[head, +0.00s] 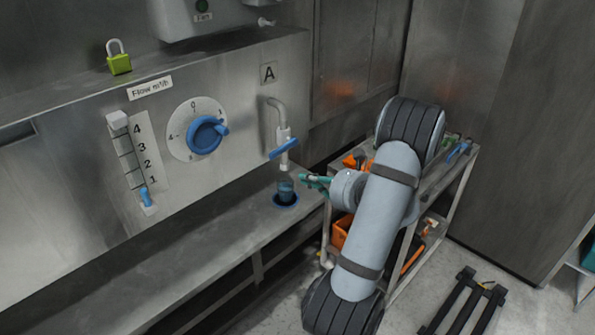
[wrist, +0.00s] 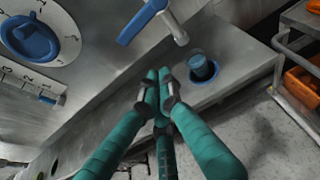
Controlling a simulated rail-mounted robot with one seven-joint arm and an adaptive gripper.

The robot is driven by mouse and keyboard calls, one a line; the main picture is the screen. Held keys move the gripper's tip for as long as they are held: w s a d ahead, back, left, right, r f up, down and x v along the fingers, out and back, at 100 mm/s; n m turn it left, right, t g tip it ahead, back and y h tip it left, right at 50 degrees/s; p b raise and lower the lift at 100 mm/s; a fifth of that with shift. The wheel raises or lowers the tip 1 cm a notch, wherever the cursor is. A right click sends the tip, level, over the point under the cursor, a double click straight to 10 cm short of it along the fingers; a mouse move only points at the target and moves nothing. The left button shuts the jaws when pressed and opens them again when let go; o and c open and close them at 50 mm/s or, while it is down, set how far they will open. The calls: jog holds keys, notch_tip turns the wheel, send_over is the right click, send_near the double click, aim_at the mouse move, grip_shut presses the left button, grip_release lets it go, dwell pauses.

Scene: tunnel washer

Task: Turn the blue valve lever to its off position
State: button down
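The blue valve lever (head: 284,149) is a flat bar on the grey tap pipe (head: 277,112) under the letter A. It lies crosswise to the pipe, slanting up to the right in the head view. In the wrist view the lever (wrist: 139,23) is at the top, beside the spout. My gripper (head: 304,179) has teal fingers and is just below and right of the lever, apart from it. In the wrist view the fingertips of my gripper (wrist: 158,74) are together with nothing visible between them.
A container of blue liquid (head: 285,187) stands in a blue ring on the ledge below the spout. Left are a dial with a blue knob (head: 205,136) and a blue-tipped slider (head: 146,197). A tool cart (head: 460,175) stands behind my arm.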

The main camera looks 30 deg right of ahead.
aim_at(283, 149)
jog(key=w+a+p, duration=0.2)
jog(key=w+p, duration=0.4)
jog(key=w, duration=0.2)
jog(key=shift+w+a+r, duration=0.25)
jog(key=shift+a+r, duration=0.05)
jog(key=shift+r, duration=0.1)
jog(key=shift+a+r, duration=0.1)
jog(key=shift+r, duration=0.7)
